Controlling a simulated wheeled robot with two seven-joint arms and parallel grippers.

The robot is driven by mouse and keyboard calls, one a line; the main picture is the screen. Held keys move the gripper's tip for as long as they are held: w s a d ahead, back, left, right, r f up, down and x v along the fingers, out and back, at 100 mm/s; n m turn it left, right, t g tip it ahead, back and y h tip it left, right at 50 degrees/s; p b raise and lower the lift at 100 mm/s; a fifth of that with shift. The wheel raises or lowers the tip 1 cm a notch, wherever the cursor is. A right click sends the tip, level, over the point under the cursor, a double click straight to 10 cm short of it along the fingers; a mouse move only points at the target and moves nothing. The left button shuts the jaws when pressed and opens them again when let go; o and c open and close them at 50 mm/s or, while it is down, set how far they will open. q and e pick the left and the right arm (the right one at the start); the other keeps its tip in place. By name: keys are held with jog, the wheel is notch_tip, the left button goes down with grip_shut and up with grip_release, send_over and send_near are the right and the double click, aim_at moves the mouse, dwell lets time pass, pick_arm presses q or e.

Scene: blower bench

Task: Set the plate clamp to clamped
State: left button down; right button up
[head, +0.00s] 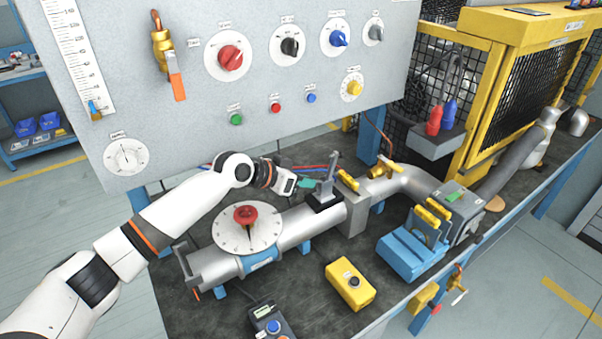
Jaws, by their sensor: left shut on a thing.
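The plate clamp, as I take it, is a grey upright lever (329,172) on a dark block (325,199) on top of the grey pipe. The lever stands nearly vertical, leaning slightly. My left gripper (311,183) reaches in from the left, with its teal fingertips at the left side of the lever. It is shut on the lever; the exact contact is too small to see. No label on the clamp is readable. My right gripper is not in view.
The pipe carries a dial with a red knob (245,216) and yellow clips (348,181). A grey control panel (190,110) stands behind my arm. A yellow button box (350,284) and a blue device (408,255) sit at the front of the dark bench.

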pick_arm(q)
jog(key=p, duration=0.1)
jog(key=r+g+y+p, duration=0.1)
jog(key=r+p, duration=0.1)
jog(key=shift+w+d+g+y, duration=0.25)
jog(key=shift+d+g+y, duration=0.05)
jog(key=shift+d, duration=0.1)
jog(key=shift+w+d+r+g+y+p, duration=0.1)
jog(key=shift+w+d+g+y+p, duration=0.2)
jog(key=shift+y+p, duration=0.35)
jog(key=shift+w+d+r+g+y+p, duration=0.1)
jog(key=shift+g+y+p, duration=0.35)
jog(key=shift+p, duration=0.3)
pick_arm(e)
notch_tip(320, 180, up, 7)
pick_arm(q)
jog(key=shift+f, duration=0.1)
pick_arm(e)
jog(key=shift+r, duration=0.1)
pick_arm(q)
jog(key=c, duration=1.3)
grip_release()
jog(key=shift+c, duration=0.2)
jog(key=b+v, duration=0.2)
jog(key=v, duration=1)
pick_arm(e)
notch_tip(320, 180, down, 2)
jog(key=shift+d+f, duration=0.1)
pick_arm(q)
jog(key=shift+c, duration=0.2)
